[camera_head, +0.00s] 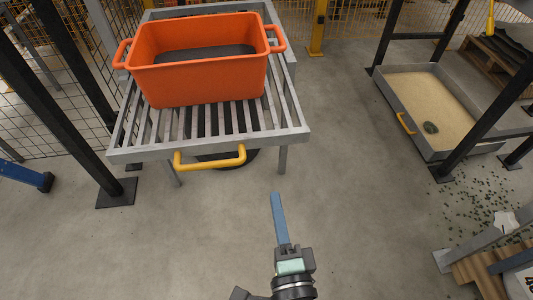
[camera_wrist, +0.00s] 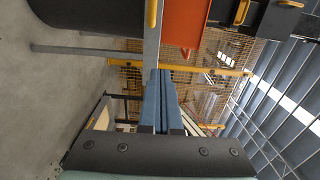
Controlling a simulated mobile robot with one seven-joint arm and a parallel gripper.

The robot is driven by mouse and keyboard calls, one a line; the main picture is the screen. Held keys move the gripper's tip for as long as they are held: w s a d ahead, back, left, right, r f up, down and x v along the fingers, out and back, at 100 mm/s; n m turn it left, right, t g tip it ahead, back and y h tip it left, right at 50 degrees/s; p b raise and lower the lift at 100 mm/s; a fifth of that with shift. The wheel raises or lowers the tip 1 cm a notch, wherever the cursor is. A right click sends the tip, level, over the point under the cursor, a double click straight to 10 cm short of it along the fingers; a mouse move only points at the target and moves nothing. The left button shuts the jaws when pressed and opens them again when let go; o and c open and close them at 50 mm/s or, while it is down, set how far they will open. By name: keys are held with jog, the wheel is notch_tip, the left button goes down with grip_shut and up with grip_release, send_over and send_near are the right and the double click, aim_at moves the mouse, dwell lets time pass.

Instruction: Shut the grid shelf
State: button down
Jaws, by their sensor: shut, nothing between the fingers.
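The grid shelf (camera_head: 292,117) is a grey slatted metal tray with a yellow bar handle (camera_head: 210,160) on its front edge. It sticks out toward me from its frame in the head view, at the upper left. A large orange tub (camera_head: 200,78) with two side handles stands on its slats. My gripper (camera_head: 276,197) has long blue fingers, shut and empty, in front of the shelf and to the right of the handle, apart from it. In the wrist view the fingers (camera_wrist: 160,85) also show together, and part of the orange tub (camera_wrist: 184,22) is visible above.
Black posts and mesh fencing stand on the left. On the right, a grey sand tray (camera_head: 430,100) with its own yellow handle sits low between dark posts. Dark crumbs (camera_head: 490,195) are scattered on the floor near it. The concrete floor (camera_head: 350,170) between is clear.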

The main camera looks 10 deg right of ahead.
aim_at(263, 137)
jog(key=w+p, duration=0.2)
jog(key=w, duration=1.2)
jog(key=shift+f, duration=0.1)
